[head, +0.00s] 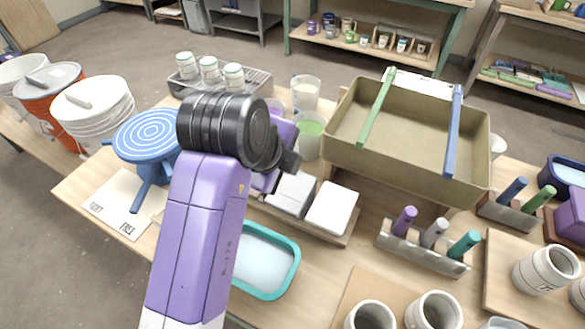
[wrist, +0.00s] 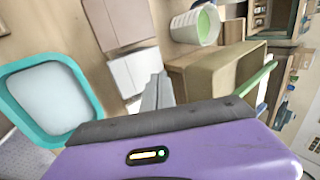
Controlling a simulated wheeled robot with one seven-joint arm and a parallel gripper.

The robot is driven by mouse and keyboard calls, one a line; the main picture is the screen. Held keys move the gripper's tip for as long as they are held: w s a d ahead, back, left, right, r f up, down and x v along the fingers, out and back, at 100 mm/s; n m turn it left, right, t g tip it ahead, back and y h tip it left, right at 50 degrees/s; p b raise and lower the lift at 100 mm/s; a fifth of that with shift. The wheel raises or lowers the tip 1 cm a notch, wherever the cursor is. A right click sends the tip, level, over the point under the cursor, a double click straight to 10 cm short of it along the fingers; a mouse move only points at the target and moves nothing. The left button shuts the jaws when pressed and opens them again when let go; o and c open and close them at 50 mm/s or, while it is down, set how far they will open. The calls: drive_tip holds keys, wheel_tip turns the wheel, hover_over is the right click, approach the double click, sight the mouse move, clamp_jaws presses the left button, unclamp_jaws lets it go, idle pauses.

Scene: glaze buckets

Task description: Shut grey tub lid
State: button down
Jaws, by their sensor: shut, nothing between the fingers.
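I cannot pick out a grey tub with certainty. An orange bucket (head: 50,85) at the left of the head view has a grey lid (head: 53,76) on top with a bar handle; whether it is pressed fully down I cannot tell. A white bucket (head: 95,115) with a pale lid stands next to it. My gripper (head: 290,162) is over the middle of the bench, far to the right of these buckets and partly hidden by my arm. In the wrist view the grey fingers (wrist: 160,78) are together and empty, near pale square blocks.
A blue banding wheel (head: 150,134) stands left of my arm. A teal-rimmed tray (head: 293,262) lies in front. A large tan bin (head: 410,150) with green and blue bars stands at right.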

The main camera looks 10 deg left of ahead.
sight(282, 204)
drive_tip(key=s+f+t+b, duration=0.1)
drive_tip(key=b, duration=0.2)
drive_tip(key=s+f+t+h+b, duration=0.1)
drive_tip(key=b, duration=0.2)
drive_tip(key=a+f+t+b, duration=0.1)
drive_tip(key=f+b, duration=0.1)
drive_tip(key=b, duration=0.1)
drive_tip(key=shift+s+t, duration=0.3)
drive_tip(key=shift+s, duration=0.1)
drive_tip(key=f+t+b, duration=0.1)
drive_tip(key=b, duration=0.3)
drive_tip(key=s+f+t+h+b, duration=0.1)
drive_tip(key=b, duration=0.4)
drive_tip(key=s+f+t+h+b, duration=0.1)
drive_tip(key=t+b, duration=0.1)
drive_tip(key=b, duration=0.2)
drive_tip(key=shift+a+f+b, duration=0.2)
drive_tip(key=shift+a+b, duration=0.1)
drive_tip(key=shift+b, duration=0.1)
drive_tip(key=shift+r, duration=0.2)
